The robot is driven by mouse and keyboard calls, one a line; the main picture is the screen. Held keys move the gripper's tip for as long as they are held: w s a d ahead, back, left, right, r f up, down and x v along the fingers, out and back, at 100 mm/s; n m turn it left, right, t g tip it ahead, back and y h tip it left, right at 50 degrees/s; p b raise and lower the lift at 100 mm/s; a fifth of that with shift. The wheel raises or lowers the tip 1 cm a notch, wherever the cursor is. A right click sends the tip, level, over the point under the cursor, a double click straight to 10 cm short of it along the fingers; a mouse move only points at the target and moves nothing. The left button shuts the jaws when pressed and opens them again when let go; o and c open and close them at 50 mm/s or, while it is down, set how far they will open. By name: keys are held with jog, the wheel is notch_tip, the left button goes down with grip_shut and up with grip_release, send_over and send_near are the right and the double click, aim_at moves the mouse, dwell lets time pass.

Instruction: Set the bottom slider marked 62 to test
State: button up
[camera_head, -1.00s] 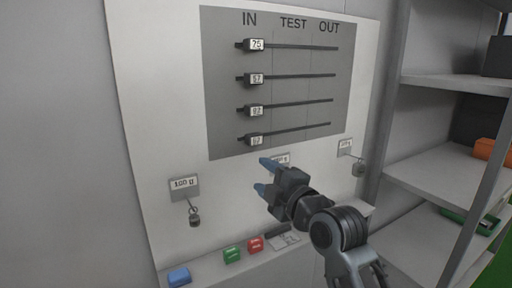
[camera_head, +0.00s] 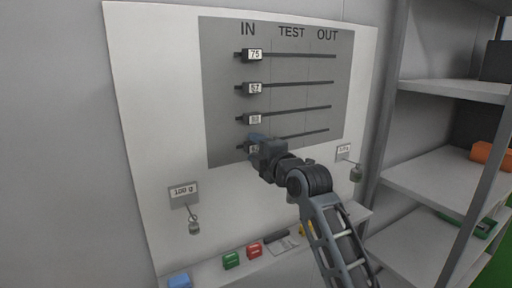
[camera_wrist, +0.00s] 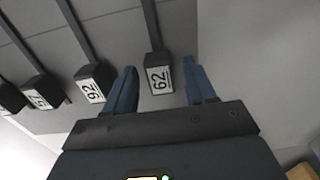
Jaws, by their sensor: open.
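The bottom slider marked 62 (camera_wrist: 158,78) is a dark block with a white label on its track. In the wrist view it lies between the two blue fingers of my gripper (camera_wrist: 163,88), with a gap on each side. My gripper is open. In the head view my gripper (camera_head: 254,140) is at the IN end of the bottom track and covers much of that slider (camera_head: 241,148). The grey panel (camera_head: 222,100) has columns IN, TEST and OUT. The bottom slider stands in the IN column, left of TEST.
Hanging weights (camera_head: 194,226) flank the panel below. A ledge holds blue (camera_head: 179,281), green (camera_head: 231,260) and red (camera_head: 254,250) blocks. Shelves (camera_head: 440,185) stand at right.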

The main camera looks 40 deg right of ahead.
grip_shut()
dwell(0.6)
